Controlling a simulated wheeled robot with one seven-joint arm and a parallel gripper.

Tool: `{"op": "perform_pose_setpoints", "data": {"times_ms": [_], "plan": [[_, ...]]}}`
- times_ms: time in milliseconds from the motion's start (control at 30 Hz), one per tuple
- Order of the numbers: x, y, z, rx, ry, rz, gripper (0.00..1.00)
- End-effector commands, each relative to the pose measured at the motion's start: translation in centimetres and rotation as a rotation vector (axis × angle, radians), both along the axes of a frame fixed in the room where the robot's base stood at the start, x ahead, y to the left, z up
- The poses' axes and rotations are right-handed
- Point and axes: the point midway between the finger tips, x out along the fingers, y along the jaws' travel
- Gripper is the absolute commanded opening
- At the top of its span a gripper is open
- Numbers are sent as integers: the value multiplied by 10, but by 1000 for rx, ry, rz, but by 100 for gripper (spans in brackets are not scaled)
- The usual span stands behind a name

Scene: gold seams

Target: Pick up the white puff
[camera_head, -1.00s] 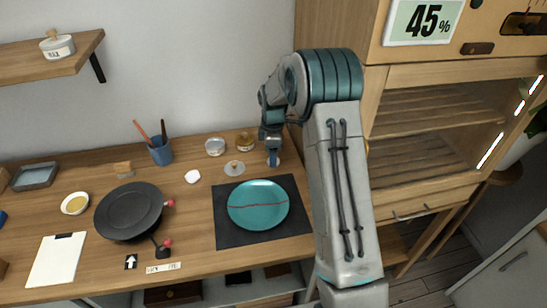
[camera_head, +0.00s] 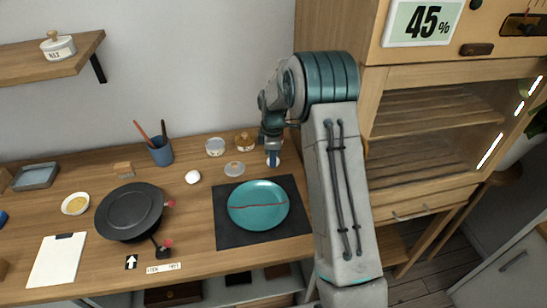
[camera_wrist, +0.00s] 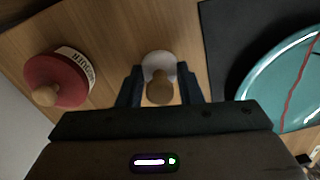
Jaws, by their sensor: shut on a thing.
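The white puff (camera_wrist: 158,62), a round white pad with a wooden knob (camera_wrist: 160,91), sits between the fingers of my gripper (camera_wrist: 160,86) in the wrist view. The fingers are shut on it from both sides. In the head view my gripper (camera_head: 273,160) is low at the back of the table, just behind the black mat. The puff is mostly hidden there by the fingers. I cannot tell whether it touches the table.
A teal plate (camera_head: 258,189) with a red seam lies on the black mat (camera_head: 228,234). A red lidded jar (camera_wrist: 62,78) is left of the puff in the wrist view. A small white lump (camera_head: 193,177), a clear disc (camera_head: 234,169) and a black pan (camera_head: 128,211) lie leftward.

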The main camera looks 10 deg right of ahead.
Motion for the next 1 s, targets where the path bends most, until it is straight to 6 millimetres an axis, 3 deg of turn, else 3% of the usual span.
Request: {"op": "perform_pose_setpoints", "data": {"times_ms": [133,500,767,1000], "plan": [[0,4,5,0,-2,1,11],[1,3,70,0,-5,-1,11],[0,64,66,1,-1,6,11],[0,135,66,1,-1,5,11]]}}
